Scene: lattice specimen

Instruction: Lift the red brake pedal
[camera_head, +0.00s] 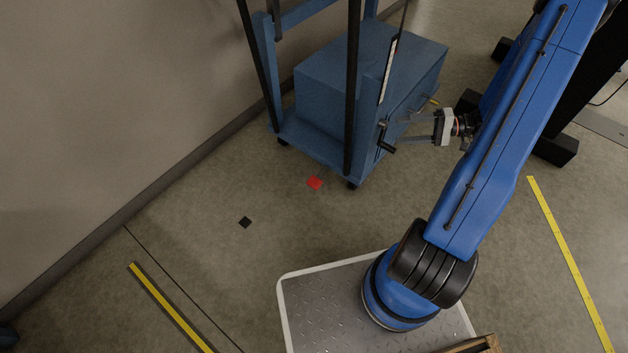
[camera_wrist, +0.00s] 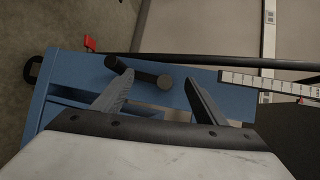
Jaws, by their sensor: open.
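The red brake pedal (camera_head: 314,183) is a small red piece low at the near foot of the blue cart (camera_head: 322,146), close to the floor. In the wrist view a small red piece, which looks like the pedal (camera_wrist: 89,43), shows at the upper left, beyond my fingers. My gripper (camera_head: 396,132) is open at the cart's right side, well above and to the right of the pedal. In the wrist view my gripper (camera_wrist: 158,79) has its fingers spread, with a black crank handle (camera_wrist: 150,76) showing between or beyond the tips; contact cannot be told.
Black posts rise from the cart, and a white ruled strip (camera_wrist: 270,84) runs along one part. A wall stands at the left. A black square (camera_head: 245,222) and yellow tape (camera_head: 170,306) lie on the floor. The floor in front of the pedal is clear.

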